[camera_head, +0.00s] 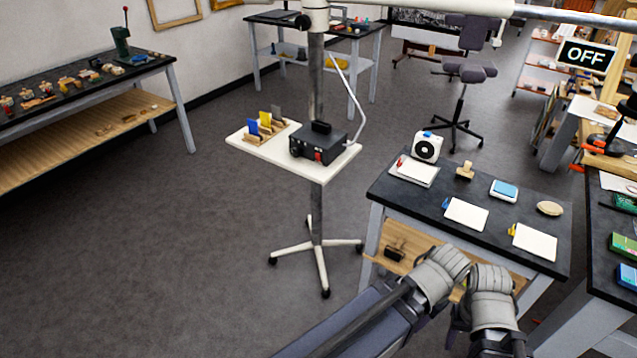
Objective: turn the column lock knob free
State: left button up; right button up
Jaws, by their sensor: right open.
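A pale stand with a grey column (316,85) rises from a wheeled base left of the work table. A dark knob (302,22) sticks out to the left of the white collar (316,14) at the column's top. It looks like the column lock knob, but it is small and its turn cannot be read. My right gripper (490,282) is low in the picture at the table's front edge, open, far from the knob and apart from it. A second grey arm end (440,272), seemingly my left, is beside it; its jaws cannot be made out.
The stand's white tray (250,150) holds a black box (318,146) and coloured cards. A white boom (450,10) crosses the top. The dark table (400,198) carries pads, a stamp and a white device (427,147). Open floor (200,240) lies left of the stand.

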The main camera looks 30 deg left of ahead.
aim_at(303, 23)
jog(key=u, duration=1.3)
